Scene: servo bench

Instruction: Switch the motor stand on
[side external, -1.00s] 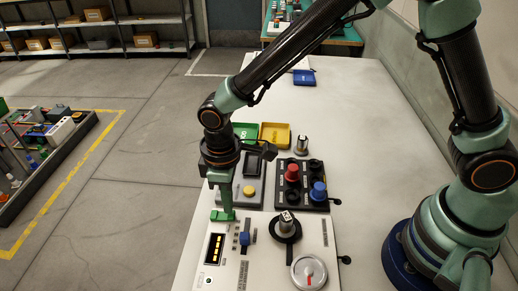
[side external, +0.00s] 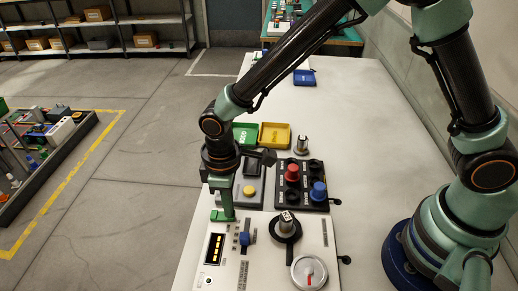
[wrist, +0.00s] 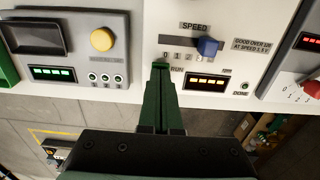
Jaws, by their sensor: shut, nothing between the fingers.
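The motor stand is a white panel (side external: 262,262) at the front of the bench. It has an orange-lit display (side external: 214,248), a blue speed slider (side external: 245,238) and a dial gauge (side external: 308,273). A green switch part (side external: 217,215) sits at its far left corner. In the wrist view the SPEED slider (wrist: 208,46), the lit display (wrist: 207,81) and the RUN label show. My gripper (side external: 230,216) is shut and empty, its tips low beside the green part. In the wrist view my gripper (wrist: 161,67) covers the area beside RUN; contact and switch position cannot be told.
A grey unit with a yellow button (side external: 249,190) stands just behind the stand. A dark block with red and blue knobs (side external: 302,185) is beside it. The bench's right side is clear.

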